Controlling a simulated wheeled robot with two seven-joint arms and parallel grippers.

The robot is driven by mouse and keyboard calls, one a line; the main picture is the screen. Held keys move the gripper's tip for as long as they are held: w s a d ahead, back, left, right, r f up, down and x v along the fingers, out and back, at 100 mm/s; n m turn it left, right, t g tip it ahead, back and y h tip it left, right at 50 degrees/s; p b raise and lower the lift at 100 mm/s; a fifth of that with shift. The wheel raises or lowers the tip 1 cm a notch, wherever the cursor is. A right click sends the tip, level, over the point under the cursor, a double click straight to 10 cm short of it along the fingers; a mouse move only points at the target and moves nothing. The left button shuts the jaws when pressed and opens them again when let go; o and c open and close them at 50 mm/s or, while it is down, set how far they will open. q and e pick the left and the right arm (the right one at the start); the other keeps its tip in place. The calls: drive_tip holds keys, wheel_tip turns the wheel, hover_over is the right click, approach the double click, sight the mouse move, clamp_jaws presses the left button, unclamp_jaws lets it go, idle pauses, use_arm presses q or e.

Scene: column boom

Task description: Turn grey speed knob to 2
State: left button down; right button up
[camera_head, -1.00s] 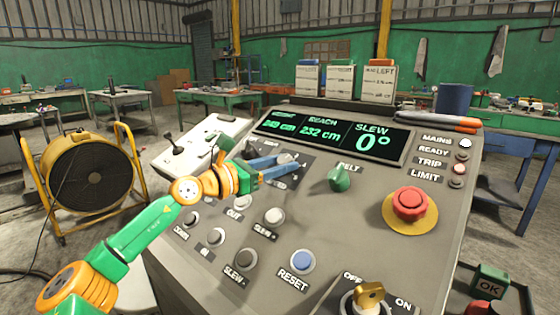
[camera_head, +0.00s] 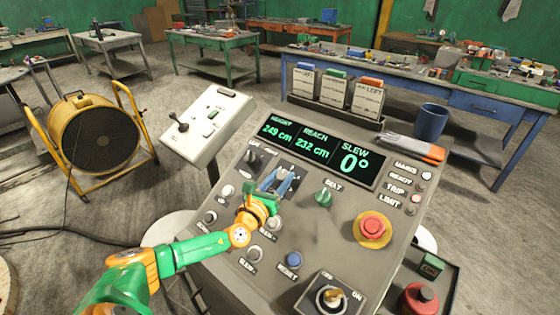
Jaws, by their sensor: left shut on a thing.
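The grey speed knob (camera_head: 282,170) sits on the upper left of the sloped control panel (camera_head: 300,225), below the display. My left gripper (camera_head: 280,177) is shut on it, with blue fingers on either side. The fingers hide most of the knob and part of the scale around it, so I cannot read its setting. My left arm reaches in from the lower left across the panel's buttons. My right gripper is not in view.
A dark selector (camera_head: 251,157) is to the left. Below are a blue reset button (camera_head: 293,260) and a yellow key switch (camera_head: 331,295). The display (camera_head: 317,146) reads slew 0°.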

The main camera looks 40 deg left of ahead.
use_arm(q)
drive_tip(key=n+y+p, duration=0.1)
drive_tip(key=n+y, duration=0.1)
drive_tip(key=shift+d+r+n+g+p, duration=0.2)
drive_tip(key=shift+r+n+g+p, duration=0.1)
drive_tip(key=shift+g+p, duration=0.1)
drive_tip(key=n+y, duration=0.1)
drive_tip(key=n+g+y+p, duration=0.1)
drive_tip(key=shift+d+f+y, duration=0.1)
drive_tip(key=shift+f+y, duration=0.1)
drive_tip(key=shift+y, duration=0.1)
drive_tip(key=n+g+y, duration=0.1)
drive_tip(key=n+g, duration=0.1)
drive_tip(key=n, duration=0.1)
drive_tip(key=n+g+y, duration=0.2)
drive_tip(key=shift+w+d+f+n, duration=0.15)
drive_tip(key=shift+n, duration=0.25)
drive_tip(key=shift+d+n+g+y+b, duration=0.1)
drive_tip(key=shift+n+g+y+b, duration=0.35)
drive_tip(key=shift+n+g+y, duration=0.8)
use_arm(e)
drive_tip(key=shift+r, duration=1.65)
use_arm(q)
drive_tip(key=shift+n+g+h, duration=0.35)
drive_tip(key=shift+n+g, duration=0.1)
drive_tip(key=shift+c, duration=2)
unclamp_jaws()
drive_tip(key=shift+w, duration=0.1)
drive_tip(key=shift+d, duration=0.1)
